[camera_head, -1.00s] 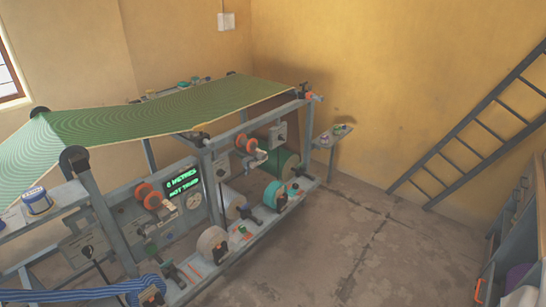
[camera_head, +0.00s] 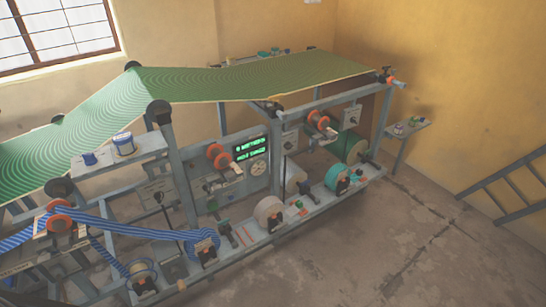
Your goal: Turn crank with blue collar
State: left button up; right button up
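The machine (camera_head: 175,212) carries several red-orange wheels with pale fittings beside them. One red wheel (camera_head: 218,155) is left of the green-lit display (camera_head: 250,149), another red wheel (camera_head: 320,122) is farther right, and a third red wheel (camera_head: 60,218) is at the left by the blue striped band (camera_head: 150,229). I cannot make out a blue collar on any crank at this size. Neither of my grippers is in view.
A green striped sheet (camera_head: 220,82) stretches over the machine top. A blue-and-white tin (camera_head: 124,144) stands on a shelf at the left. A ladder (camera_head: 510,190) leans at the right wall. The concrete floor (camera_head: 370,255) in front of the machine is clear.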

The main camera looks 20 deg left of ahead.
aim_at(175, 271)
jog(key=k+j, duration=0.1)
jog(key=k, duration=0.4)
jog(key=k+j, duration=0.1)
jog(key=k, duration=0.45)
